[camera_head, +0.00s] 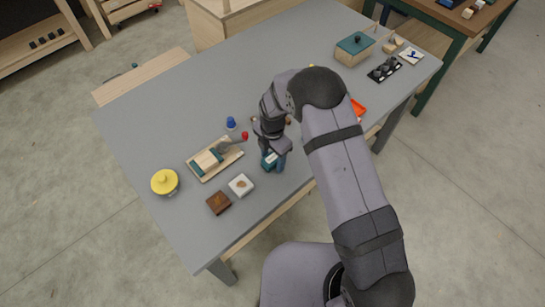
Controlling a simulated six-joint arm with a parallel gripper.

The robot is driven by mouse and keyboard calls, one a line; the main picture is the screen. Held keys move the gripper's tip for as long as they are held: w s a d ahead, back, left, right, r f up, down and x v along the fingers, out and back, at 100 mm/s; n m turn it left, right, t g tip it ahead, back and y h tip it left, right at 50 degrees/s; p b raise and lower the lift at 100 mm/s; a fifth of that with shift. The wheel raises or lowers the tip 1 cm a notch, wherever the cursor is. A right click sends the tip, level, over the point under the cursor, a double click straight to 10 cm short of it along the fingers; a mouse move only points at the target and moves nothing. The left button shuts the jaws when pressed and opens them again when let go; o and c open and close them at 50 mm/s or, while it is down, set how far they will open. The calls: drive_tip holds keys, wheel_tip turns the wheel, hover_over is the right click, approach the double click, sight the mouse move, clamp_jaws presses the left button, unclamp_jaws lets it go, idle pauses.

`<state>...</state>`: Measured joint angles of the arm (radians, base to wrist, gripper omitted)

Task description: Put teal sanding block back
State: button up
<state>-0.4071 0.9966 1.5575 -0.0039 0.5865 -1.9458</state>
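A teal block (269,164) with a pale patch on it is at my gripper (274,158), over the near part of the grey table (150,110). My gripper points down and its fingers are beside or around the block. The arm and hand hide part of this, so I cannot tell whether the fingers press on it or whether it is lifted. To the left, a pale wooden board (205,177) carries a wooden piece with teal parts and a grey lever with a red knob (245,135).
A white square (241,190) and a brown block (218,203) lie near the front edge. A yellow round lidded thing (164,182) and a blue knob-like piece (231,123) are at left. A teal-topped box (354,49) and a black rack (384,69) stand far right. The table's left end is clear.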

sight(274, 158)
drive_tip(key=shift+r, duration=0.1)
wheel_tip(274, 158, up, 12)
drive_tip(key=b, duration=0.4)
idle(0.4)
drive_tip(key=shift+r, duration=0.1)
drive_tip(key=s+d+r+m, duration=0.3)
drive_tip(key=s+d+m, duration=1.5)
drive_tip(key=m, duration=0.9)
drive_tip(key=shift+s+d, duration=0.25)
drive_tip(key=shift+s, duration=1.15)
